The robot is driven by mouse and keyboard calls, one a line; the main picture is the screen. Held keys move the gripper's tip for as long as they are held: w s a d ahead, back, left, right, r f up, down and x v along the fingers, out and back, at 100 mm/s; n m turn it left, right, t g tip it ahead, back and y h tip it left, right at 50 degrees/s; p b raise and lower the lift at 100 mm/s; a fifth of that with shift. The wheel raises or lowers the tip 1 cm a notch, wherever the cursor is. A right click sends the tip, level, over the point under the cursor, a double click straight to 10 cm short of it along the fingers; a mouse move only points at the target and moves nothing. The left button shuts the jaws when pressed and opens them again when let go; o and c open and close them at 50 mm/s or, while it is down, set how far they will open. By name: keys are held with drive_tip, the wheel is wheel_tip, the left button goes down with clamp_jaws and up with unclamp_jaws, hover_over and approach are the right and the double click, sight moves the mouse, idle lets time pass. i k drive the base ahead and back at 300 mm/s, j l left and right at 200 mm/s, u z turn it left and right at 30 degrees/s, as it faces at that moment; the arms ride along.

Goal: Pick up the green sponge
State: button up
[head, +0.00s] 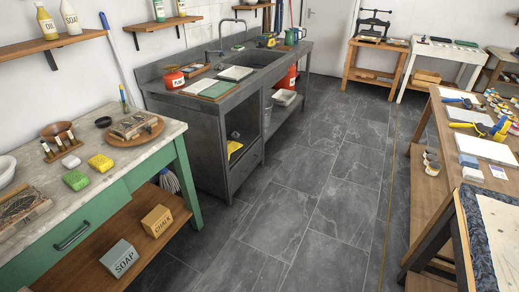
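A green sponge (76,180) lies on the stone top of the green bench (120,180) at the left, near its front edge. A yellow sponge (100,162) lies just behind it to the right, apart from it. My gripper is not in view.
Around the green sponge stand a small wooden rack (62,148), a round wooden board (134,130) with a stone block, and a white bowl (6,170) at the edge. The grey tiled floor (300,200) is clear between the benches.

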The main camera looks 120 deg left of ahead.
sight(76, 179)
drive_tip(key=i+j+u, duration=0.1)
drive_tip(key=u, duration=0.25)
drive_tip(key=i+j+u, duration=0.15)
drive_tip(key=u, duration=0.2)
drive_tip(key=i+j+u, duration=0.15)
drive_tip(key=u, duration=0.2)
drive_tip(key=j+u, duration=0.1)
drive_tip(key=u, duration=4.35)
